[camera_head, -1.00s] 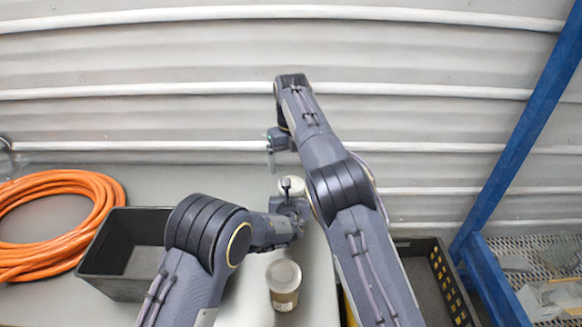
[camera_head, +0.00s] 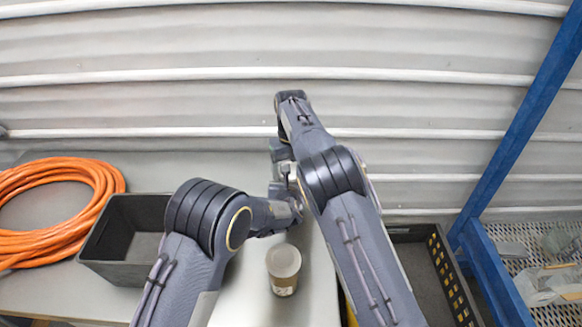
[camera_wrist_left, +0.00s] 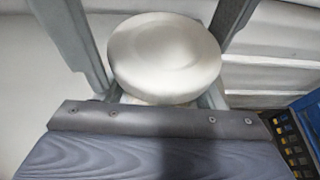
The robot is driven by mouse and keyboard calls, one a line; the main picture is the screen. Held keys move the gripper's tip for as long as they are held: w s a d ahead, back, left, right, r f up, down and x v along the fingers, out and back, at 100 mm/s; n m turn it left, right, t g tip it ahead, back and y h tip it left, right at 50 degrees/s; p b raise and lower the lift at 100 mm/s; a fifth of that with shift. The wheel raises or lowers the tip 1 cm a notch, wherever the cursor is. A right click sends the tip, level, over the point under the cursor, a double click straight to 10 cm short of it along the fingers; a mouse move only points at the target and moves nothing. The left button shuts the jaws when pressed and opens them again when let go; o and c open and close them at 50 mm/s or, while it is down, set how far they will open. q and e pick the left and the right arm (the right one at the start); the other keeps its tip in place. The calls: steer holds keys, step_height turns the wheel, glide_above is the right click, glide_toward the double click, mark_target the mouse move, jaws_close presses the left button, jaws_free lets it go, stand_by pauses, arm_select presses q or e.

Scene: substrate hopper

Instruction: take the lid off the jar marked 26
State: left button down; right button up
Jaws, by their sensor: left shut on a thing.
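A round, pale lid (camera_wrist_left: 165,55) fills the middle of the left wrist view, with a bit of the jar showing under it. My left gripper (camera_wrist_left: 160,75) has a finger on each side and is shut on this jar. In the head view my left gripper (camera_head: 287,192) is partly covered by my right arm, and the held jar is mostly hidden. My right gripper (camera_head: 281,160) hangs close above and behind the left one; its fingers are too hidden to judge. A second lidded jar (camera_head: 283,270), brown with a pale label, stands nearer on the table. No number is readable.
A dark, empty bin (camera_head: 125,240) and a coiled orange hose (camera_head: 60,205) lie to the left on the grey table (camera_head: 250,300). A dark crate (camera_head: 425,270) and a blue-framed mesh rack (camera_head: 495,270) with clear items stand right. A ribbed wall closes the back.

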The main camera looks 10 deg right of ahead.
steer(key=c, duration=0.7)
steer(key=o, duration=1.1)
step_height(320, 180, up, 8)
steer(key=shift+w+f, duration=0.1)
steer(key=shift+c, duration=0.5)
steer(key=shift+f, duration=3.9)
steer(key=c, duration=1)
steer(key=n, duration=0.3)
